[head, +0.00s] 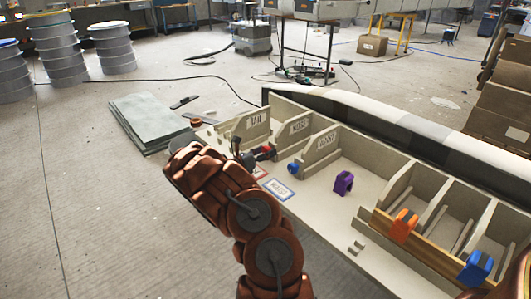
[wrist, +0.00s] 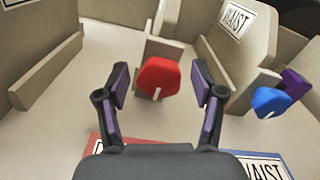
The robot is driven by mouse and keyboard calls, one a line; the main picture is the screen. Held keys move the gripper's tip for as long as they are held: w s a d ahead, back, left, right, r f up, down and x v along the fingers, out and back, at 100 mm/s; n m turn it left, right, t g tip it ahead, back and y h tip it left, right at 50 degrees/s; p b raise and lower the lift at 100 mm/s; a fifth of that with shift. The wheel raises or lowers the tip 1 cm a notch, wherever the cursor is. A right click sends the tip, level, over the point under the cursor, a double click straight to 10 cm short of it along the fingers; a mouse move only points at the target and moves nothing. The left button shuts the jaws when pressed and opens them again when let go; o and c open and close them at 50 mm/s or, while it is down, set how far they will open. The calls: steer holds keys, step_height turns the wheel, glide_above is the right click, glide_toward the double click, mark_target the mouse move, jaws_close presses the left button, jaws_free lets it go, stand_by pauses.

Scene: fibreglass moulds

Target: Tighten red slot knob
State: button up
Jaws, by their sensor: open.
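The red slot knob (wrist: 158,76) is in the middle of the wrist view, on a small upright post among the pale partitions. A short white mark shows on its lower face. My gripper (wrist: 159,82) is open, with one finger to the left of the knob and one to the right. Gaps show on both sides, so the fingers do not appear to touch it; I cannot tell the depth. In the head view my gripper (head: 246,156) is at the left end of the mould tray, with a bit of red beside it, mostly hidden.
A blue knob (wrist: 272,101) stands just right of the right finger, by a "WAIST" partition (wrist: 237,30). A purple piece (head: 343,183), an orange clamp (head: 404,227) and a blue clamp (head: 475,268) lie further right. Grey sheets (head: 150,122) are stacked on the floor.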

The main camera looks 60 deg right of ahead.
steer(key=shift+d, duration=0.1)
steer(key=c, duration=1.2)
steer(key=shift+o, duration=0.2)
steer(key=shift+f+m, duration=0.1)
steer(key=shift+m, duration=0.2)
